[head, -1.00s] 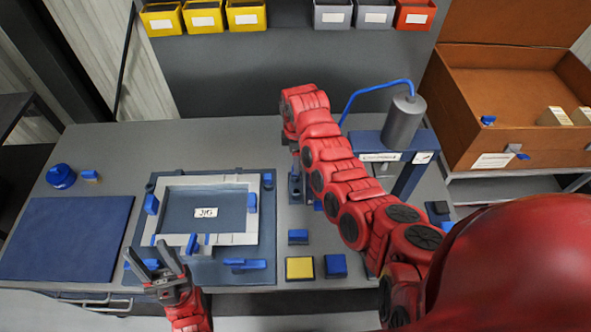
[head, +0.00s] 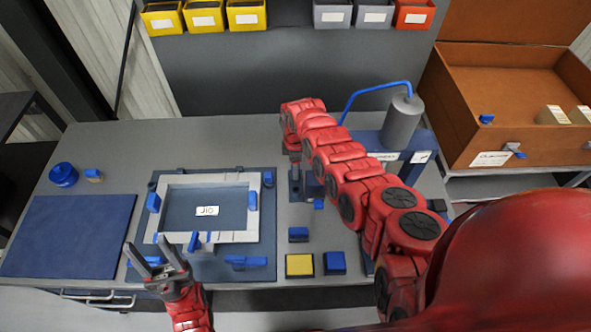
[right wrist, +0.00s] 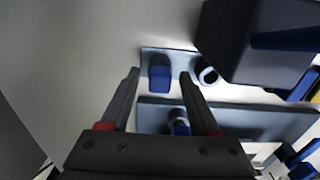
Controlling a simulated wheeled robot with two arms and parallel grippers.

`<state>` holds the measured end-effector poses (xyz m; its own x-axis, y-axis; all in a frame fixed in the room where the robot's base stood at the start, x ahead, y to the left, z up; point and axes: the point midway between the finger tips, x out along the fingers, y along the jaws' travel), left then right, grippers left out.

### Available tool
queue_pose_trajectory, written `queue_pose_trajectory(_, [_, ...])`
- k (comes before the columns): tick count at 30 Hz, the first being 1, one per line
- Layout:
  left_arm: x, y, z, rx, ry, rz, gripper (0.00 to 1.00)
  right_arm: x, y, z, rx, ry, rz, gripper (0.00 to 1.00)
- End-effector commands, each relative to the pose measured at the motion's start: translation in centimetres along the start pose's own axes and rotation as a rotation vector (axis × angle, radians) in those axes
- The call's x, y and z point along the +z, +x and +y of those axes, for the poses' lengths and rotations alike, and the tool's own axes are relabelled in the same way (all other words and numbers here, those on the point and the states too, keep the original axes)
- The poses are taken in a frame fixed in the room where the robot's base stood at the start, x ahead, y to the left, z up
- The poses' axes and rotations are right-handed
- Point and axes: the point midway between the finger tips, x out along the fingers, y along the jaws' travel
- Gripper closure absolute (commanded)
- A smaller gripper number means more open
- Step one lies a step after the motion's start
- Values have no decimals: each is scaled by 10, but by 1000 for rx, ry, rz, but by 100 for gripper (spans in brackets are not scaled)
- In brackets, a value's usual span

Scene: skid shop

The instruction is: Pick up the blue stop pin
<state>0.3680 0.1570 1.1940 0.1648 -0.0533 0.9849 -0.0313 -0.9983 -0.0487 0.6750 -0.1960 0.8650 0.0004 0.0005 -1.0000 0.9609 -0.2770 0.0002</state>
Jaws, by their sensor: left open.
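In the right wrist view a blue pin-like piece (right wrist: 160,76), which looks like the stop pin, stands in a narrow grey holder strip (right wrist: 183,56). My right gripper (right wrist: 159,71) is open, with its fingers apart on either side of that piece in the picture. I cannot tell how far above it they are. In the head view the right arm hides most of that spot, and the holder (head: 296,187) shows only partly below the hand. My left gripper (head: 154,252) is open and empty over the front edge of the bench, left of centre.
A second plate (right wrist: 240,118) with a blue-topped piece (right wrist: 180,124) lies close to the right fingers. A dark block (right wrist: 250,45) stands nearby. The jig (head: 166,215) is left of the right arm. A press with a grey cylinder (head: 403,122) stands to its right.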

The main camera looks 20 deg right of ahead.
Motion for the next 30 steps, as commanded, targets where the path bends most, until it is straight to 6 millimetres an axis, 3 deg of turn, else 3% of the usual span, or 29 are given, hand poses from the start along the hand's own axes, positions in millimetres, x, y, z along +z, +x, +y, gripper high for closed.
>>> queue_pose_trajectory(1, [0, 0, 0, 0, 0, 0, 48, 0, 0, 0, 0, 0, 0, 49])
queue_pose_trajectory(9, [0, 0, 0, 0, 0, 0, 48, 0, 0, 0, 0, 0, 0, 97])
queue_pose_trajectory(10, [0, 0, 0, 0, 0, 0, 48, 0, 0, 0, 0, 0, 0, 100])
queue_pose_trajectory(23, [0, 0, 0, 0, 0, 0, 48, 0, -1, 0, 0, 0, -1, 100])
queue_pose_trajectory(30, [0, -1, 0, 0, 0, 0, 48, -1, -11, 1, 4, -2, 1, 100])
